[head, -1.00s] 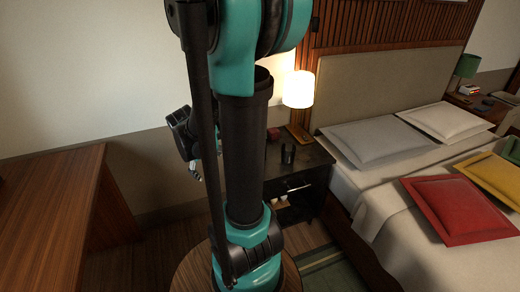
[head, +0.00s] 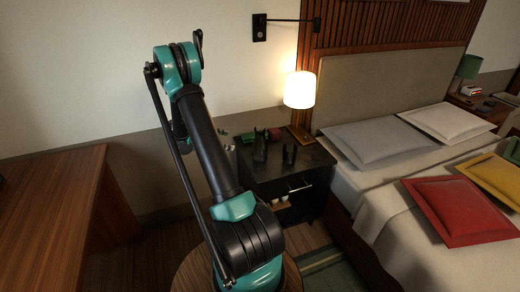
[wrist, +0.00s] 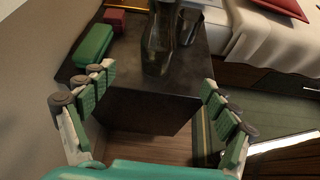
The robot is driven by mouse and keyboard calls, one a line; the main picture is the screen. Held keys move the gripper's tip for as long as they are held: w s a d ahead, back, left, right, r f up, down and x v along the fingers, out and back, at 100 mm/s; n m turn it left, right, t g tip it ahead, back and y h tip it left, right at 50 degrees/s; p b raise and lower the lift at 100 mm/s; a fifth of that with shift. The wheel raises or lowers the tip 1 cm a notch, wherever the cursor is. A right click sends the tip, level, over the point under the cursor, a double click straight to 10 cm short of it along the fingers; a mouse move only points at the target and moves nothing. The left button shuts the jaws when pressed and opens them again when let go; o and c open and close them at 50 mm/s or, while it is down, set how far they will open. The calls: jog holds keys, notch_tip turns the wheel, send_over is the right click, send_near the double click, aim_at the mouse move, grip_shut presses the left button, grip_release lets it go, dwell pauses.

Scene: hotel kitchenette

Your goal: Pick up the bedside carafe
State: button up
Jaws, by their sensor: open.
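The bedside carafe (wrist: 158,42), dark and glassy, stands upright on the dark nightstand (wrist: 140,108). Its top is cut off by the upper edge of the wrist view. In the head view the carafe (head: 260,149) is a small dark shape near the nightstand's left side. My gripper (wrist: 159,78) is open and empty, its green-padded fingers spread wide to either side. The carafe is ahead of the fingertips, roughly centred between them and not touched. In the head view my gripper (head: 226,139) is left of the carafe, partly hidden by my arm.
On the nightstand, a green case (wrist: 95,44) and a red box (wrist: 115,17) lie left of the carafe. A dark cup (head: 290,154) stands close on its right. A lit lamp (head: 299,90) is behind. The bed (head: 345,185) borders the right side.

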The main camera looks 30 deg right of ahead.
aim_at(260, 146)
jog(key=shift+n+g, duration=0.3)
jog(key=shift+n, duration=0.1)
jog(key=x, duration=1.2)
jog(key=w+x, duration=0.1)
jog(key=x, duration=0.5)
jog(key=shift+d+f, duration=0.3)
jog(key=shift+d, duration=0.05)
jog(key=c, duration=1.9)
